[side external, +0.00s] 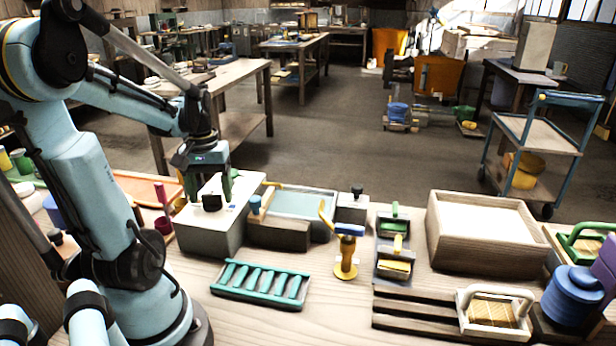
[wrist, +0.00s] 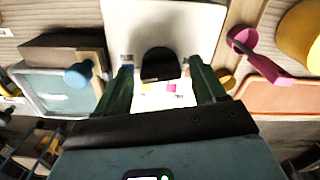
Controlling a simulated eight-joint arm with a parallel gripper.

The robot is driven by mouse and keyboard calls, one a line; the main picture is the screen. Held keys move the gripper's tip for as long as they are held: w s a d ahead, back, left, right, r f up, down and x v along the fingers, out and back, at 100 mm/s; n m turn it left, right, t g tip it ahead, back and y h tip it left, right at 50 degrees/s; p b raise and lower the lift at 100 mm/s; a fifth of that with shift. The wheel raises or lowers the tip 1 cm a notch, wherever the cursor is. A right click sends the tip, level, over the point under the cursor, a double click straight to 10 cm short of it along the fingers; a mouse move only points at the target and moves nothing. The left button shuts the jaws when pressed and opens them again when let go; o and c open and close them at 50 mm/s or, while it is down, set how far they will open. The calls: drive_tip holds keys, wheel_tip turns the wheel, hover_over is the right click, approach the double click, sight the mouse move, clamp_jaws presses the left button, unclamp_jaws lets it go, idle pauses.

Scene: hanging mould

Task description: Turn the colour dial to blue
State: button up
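The colour dial (side external: 211,202) is a black knob on the pale top of a box (side external: 207,238) at the left of the bench. In the wrist view the dial (wrist: 160,65) stands between my two fingers. A pink patch (wrist: 172,88) shows on the pale top beside it; other small marks are too small to read, and I cannot tell which colour the dial points to. My gripper (side external: 209,192) is open, pointing down, with one green finger on each side of the dial. I cannot tell whether the fingers touch it.
A tray with a pale blue top (side external: 303,203) and a blue knob (side external: 255,204) stand just right of the box. A pink handle (side external: 162,198) is close on its left. A teal ribbed rack (side external: 262,283) lies in front, and a yellow stand (side external: 346,255) is farther right.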

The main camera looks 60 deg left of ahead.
sight(211, 195)
idle(0.3)
wheel_tip(211, 195, up, 12)
drive_tip(key=shift+r, duration=0.1)
idle(0.6)
drive_tip(key=w+d+f+m+t, duration=0.2)
drive_tip(key=w+d+m, duration=0.2)
drive_tip(key=d, duration=0.3)
drive_tip(key=w+d+f+m+t, duration=0.2)
drive_tip(key=w+d+f+m, duration=0.1)
drive_tip(key=d, duration=0.5)
drive_tip(key=w+d+f+m+t, duration=0.3)
drive_tip(key=w+d+m, duration=0.1)
drive_tip(key=d, duration=0.4)
drive_tip(key=shift+w+f+m, duration=0.15)
drive_tip(key=shift+w+m, duration=0.25)
